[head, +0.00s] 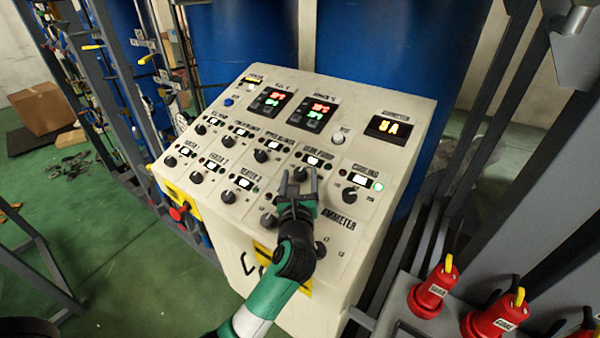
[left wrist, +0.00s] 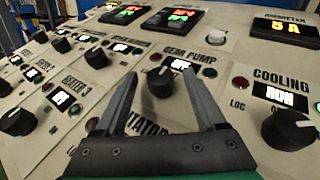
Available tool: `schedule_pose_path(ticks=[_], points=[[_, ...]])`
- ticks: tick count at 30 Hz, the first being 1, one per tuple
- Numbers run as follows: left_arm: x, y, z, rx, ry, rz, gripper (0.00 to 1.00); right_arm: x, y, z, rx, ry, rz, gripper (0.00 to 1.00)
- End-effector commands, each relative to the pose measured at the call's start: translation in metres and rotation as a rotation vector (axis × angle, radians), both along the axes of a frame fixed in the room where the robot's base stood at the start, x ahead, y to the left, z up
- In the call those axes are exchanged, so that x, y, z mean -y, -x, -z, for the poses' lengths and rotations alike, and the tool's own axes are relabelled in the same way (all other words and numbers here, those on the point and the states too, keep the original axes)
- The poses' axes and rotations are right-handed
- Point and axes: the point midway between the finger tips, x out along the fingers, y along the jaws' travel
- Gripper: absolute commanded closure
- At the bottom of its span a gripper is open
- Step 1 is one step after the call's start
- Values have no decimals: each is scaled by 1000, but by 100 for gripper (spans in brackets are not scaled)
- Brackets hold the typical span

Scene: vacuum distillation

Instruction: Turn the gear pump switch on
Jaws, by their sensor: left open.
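The gear pump switch is a black round knob with a pale pointer mark, under the pump label on the sloping control panel (head: 262,240). In the left wrist view the knob (left wrist: 160,82) stands between my two fingers, near their tips. In the head view the knob (head: 301,174) is partly covered by my left gripper (head: 299,178). The gripper is open, with a finger on either side of the knob; I cannot tell whether either one touches it. A small lit display (left wrist: 180,65) and dark red and green lamps sit above the knob. My right gripper is not seen.
The cooling knob (head: 350,196) sits close on the right, with a lit green lamp (head: 378,187) above it. Several similar knobs fill the panel to the left. The ammeter display (head: 388,127) is at the upper right. Red valves (head: 434,292) stand at the lower right.

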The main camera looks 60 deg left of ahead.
Motion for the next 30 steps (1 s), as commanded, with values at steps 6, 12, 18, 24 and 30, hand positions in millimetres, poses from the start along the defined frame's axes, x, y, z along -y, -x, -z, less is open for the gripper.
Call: schedule_pose_path(ticks=[6,12,18,24,30], points=[[-18,-9,0,0,0,0,27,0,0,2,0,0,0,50],[-18,-10,0,1,0,1,27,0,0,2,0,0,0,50],[-18,-10,0,0,0,1,58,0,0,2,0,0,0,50],[-18,-9,0,0,0,1,94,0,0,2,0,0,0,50],[-18,-9,0,0,0,2,100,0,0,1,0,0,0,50]])
